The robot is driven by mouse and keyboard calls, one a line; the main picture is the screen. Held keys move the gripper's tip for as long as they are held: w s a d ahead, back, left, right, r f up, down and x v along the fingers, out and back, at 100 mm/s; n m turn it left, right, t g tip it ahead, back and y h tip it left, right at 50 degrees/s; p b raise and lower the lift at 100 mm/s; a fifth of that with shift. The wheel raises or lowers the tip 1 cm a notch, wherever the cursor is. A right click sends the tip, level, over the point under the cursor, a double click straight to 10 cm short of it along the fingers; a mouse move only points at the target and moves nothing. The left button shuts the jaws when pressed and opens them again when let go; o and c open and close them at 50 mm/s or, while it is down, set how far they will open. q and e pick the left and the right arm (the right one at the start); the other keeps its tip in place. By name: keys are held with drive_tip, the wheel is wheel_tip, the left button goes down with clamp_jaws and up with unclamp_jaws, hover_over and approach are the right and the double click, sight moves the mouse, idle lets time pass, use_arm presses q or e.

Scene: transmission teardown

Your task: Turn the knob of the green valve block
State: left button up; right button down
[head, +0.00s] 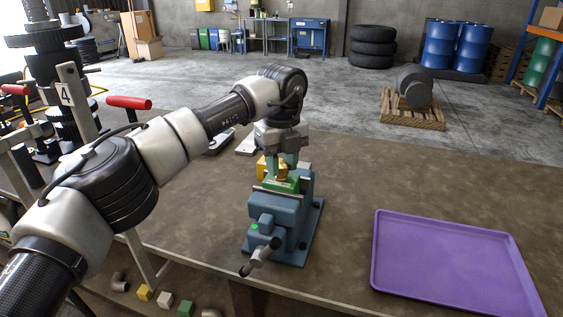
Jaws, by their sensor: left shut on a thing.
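The green valve block (280,184) is clamped in the jaws of a blue-grey vise (283,214) on the brown workbench. A brass-coloured knob (282,171) sits on top of the block. My left gripper (281,160) points straight down over the block, and its fingers are shut around the knob. The fingers partly hide the knob, so its exact angle cannot be told. My right gripper is not in the head view.
A purple tray (452,213) lies on the workbench (345,185) at the right. The vise handle (260,256) sticks out at the front edge. Red-handled levers (128,103) stand at the left. Bare bench lies between vise and tray.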

sight(281, 164)
use_arm(q)
drive_tip(key=o, duration=0.9)
drive_tip(key=shift+o, duration=0.2)
drive_tip(key=shift+r, duration=0.1)
wheel_tip(281, 164, up, 11)
drive_tip(key=shift+f, duration=0.2)
